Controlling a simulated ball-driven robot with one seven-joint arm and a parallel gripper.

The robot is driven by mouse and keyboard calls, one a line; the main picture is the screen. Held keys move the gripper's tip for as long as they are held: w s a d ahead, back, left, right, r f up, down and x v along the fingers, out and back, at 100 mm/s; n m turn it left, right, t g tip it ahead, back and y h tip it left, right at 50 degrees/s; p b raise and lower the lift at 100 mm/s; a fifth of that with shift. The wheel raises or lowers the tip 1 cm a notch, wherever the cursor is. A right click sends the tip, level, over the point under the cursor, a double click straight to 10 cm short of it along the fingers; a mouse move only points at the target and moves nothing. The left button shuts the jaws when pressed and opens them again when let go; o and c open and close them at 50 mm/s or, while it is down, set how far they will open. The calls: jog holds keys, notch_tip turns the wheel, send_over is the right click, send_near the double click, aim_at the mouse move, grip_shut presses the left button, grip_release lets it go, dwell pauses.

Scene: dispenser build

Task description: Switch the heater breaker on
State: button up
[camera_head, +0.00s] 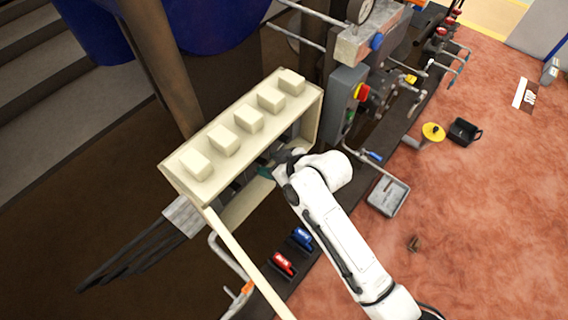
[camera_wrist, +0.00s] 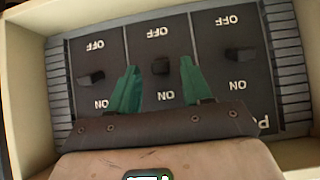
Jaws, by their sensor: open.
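The breaker box (camera_head: 235,205) is a cream case with its front open, and my gripper (camera_head: 266,170) reaches into it. In the wrist view the dark breaker panel (camera_wrist: 205,50) shows upside down, with OFF at the top and ON at the bottom. Three black switches show: left (camera_wrist: 90,77), middle (camera_wrist: 160,67) and right (camera_wrist: 240,54). My gripper's teal fingers (camera_wrist: 159,66) are open, with the middle switch seen between their tips. I cannot tell whether they touch it. No label naming the heater is readable; part of some lettering shows at the lower right.
The box's open cover (camera_head: 245,262) extends toward the bottom of the head view. A red block (camera_head: 283,264) and a blue block (camera_head: 302,238) lie on the dark ledge below. Machinery with a grey switch box (camera_head: 345,100) stands to the right.

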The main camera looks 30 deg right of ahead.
jog(key=v, duration=0.8)
jog(key=shift+s+r, duration=0.2)
jog(key=shift+s, duration=0.05)
jog(key=shift+d, duration=0.15)
